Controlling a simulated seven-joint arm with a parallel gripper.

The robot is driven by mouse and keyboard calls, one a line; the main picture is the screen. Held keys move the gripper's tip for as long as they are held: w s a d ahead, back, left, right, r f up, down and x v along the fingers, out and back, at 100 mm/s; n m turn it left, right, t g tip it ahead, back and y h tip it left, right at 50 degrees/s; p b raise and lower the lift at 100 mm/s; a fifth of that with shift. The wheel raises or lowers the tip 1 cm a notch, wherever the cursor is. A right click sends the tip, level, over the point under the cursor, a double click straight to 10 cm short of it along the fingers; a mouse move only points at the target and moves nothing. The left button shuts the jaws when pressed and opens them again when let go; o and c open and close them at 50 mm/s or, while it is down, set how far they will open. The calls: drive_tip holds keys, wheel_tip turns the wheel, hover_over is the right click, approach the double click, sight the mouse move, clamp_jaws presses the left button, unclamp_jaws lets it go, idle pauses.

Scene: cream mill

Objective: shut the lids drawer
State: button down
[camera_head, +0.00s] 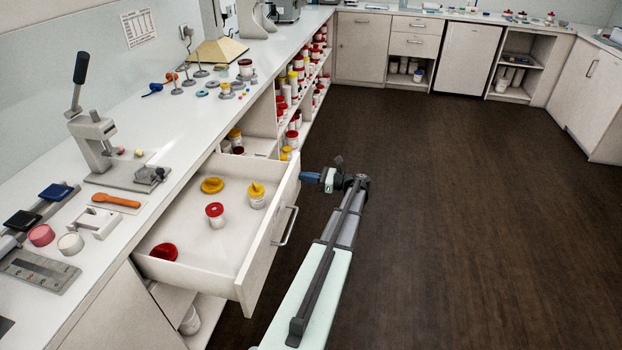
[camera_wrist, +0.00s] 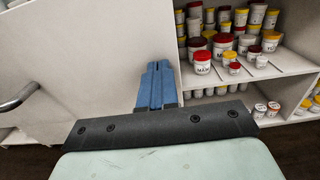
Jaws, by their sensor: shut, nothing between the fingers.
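The lids drawer (camera_head: 206,267) is a white drawer pulled well out from under the left counter. Its front panel (camera_head: 270,245) carries a metal bar handle (camera_head: 286,226), which also shows at the left edge of the wrist view (camera_wrist: 18,98). Inside are a red lid (camera_head: 164,251), a yellow lid (camera_head: 212,185), a red-lidded jar (camera_head: 215,214) and a yellow-lidded jar (camera_head: 257,195). My gripper (camera_head: 304,177) has blue fingers, shut and empty, at the far end of the drawer front. In the wrist view the fingers (camera_wrist: 158,68) lie before the white panel; I cannot tell if they touch it.
Open shelves (camera_wrist: 240,84) with several lidded jars stand just beyond the drawer. The dark floor (camera_head: 450,200) to the right is clear.

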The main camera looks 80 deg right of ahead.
sight(262, 170)
drive_tip(key=w, duration=3.1)
drive_tip(key=shift+w, duration=0.75)
drive_tip(key=shift+w+r, duration=0.1)
drive_tip(key=shift+w, duration=0.05)
drive_tip(key=s, duration=1.5)
